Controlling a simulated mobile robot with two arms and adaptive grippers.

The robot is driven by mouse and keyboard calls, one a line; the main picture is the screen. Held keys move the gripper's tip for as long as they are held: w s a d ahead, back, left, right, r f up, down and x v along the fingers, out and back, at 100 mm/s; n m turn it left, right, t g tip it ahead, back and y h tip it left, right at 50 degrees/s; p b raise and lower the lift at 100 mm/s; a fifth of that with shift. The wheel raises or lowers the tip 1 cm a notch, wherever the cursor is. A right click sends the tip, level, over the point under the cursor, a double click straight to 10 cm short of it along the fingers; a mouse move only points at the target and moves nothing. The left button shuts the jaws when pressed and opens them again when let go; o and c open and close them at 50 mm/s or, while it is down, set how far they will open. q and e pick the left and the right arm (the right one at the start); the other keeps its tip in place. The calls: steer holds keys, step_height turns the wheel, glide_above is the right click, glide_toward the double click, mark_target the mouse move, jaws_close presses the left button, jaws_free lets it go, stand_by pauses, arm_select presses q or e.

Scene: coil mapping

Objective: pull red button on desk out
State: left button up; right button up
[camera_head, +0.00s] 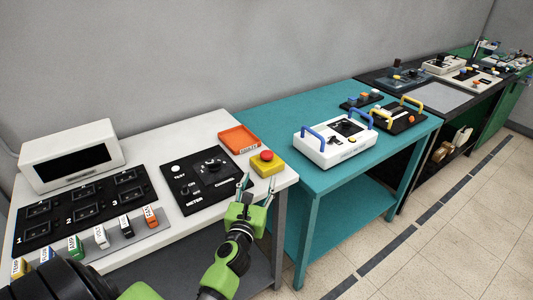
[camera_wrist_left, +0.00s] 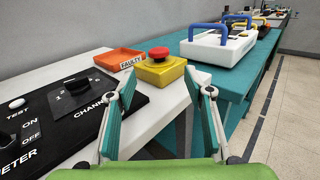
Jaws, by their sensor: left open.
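The red button (camera_head: 267,156) sits on top of a small yellow box (camera_head: 266,168) near the right end of the white desk (camera_head: 150,143). In the left wrist view the red button (camera_wrist_left: 159,53) and its yellow box (camera_wrist_left: 160,72) are beyond my fingers, near the upper middle. My left gripper (camera_head: 256,183) is open and empty, just in front of the box and apart from the button. Its two teal fingers (camera_wrist_left: 164,92) stand spread, one on each side of the box in the picture. My right gripper is not in view.
An orange tray (camera_head: 239,139) marked FAULTY lies behind the box. A black meter panel (camera_head: 207,178) is to its left, with several coloured labelled blocks farther left. A teal table (camera_head: 262,115) with a white device (camera_head: 345,145) stands to the right.

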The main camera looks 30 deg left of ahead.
mark_target(266, 158)
arm_select(q)
steer(key=shift+w+a+n, duration=0.2)
steer(key=shift+w+n, duration=0.05)
steer(key=shift+n, duration=0.05)
steer(key=x, duration=1.2)
steer(key=shift+w+a+b, duration=0.3)
steer(key=shift+w+b, duration=0.05)
steer(key=shift+w, duration=0.25)
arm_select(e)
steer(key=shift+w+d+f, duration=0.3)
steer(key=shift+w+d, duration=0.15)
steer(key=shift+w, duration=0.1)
